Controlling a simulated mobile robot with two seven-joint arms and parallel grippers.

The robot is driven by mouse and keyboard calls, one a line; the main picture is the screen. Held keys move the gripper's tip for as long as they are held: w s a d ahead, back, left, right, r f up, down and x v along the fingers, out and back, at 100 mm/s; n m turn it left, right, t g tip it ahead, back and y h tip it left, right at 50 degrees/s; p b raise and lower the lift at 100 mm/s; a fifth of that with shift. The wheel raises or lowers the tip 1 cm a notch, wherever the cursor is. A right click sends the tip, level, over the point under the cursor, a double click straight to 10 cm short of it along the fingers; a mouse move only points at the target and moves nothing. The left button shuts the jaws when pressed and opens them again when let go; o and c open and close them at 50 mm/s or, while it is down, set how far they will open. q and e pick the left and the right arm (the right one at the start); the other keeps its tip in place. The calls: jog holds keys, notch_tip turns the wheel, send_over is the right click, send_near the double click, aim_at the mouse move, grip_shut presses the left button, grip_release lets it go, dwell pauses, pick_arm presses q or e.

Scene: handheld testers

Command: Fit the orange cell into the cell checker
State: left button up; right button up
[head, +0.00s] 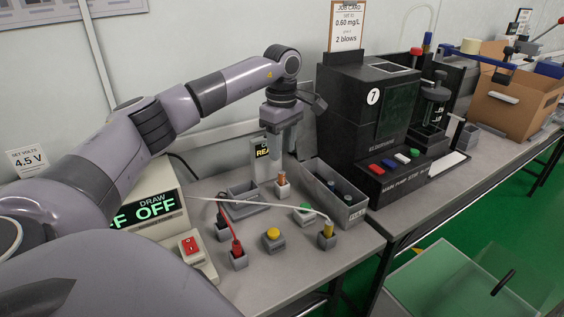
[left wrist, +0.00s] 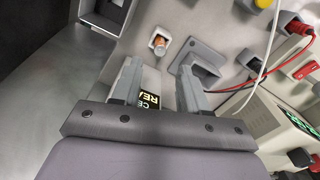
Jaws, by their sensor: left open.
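The orange cell (head: 282,179) stands upright in a small grey holder (head: 283,191) on the bench. In the left wrist view the cell (left wrist: 159,42) shows just beyond the fingertips, in line with the gap. My left gripper (head: 283,150) points down above the cell, apart from it. Its fingers (left wrist: 158,70) are spread and nothing is between them. The cell checker's display (head: 262,151) stands behind the gripper, partly hidden by it. In the left wrist view the lit display (left wrist: 148,98) shows between the fingers. A grey cradle (head: 242,205) lies left of the cell. My right gripper is not in view.
A grey bin (head: 352,212) with dark cells stands right of the cell. A red probe (head: 237,247), a yellow button (head: 273,234) and a yellow-tipped lead (head: 327,229) stand in front. A power supply (head: 150,208) is left; a black tester (head: 350,115) is behind right.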

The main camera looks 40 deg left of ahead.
aim_at(282, 171)
pick_arm(q)
notch_tip(282, 171, up, 4)
jog(key=shift+r, duration=0.2)
dwell(0.6)
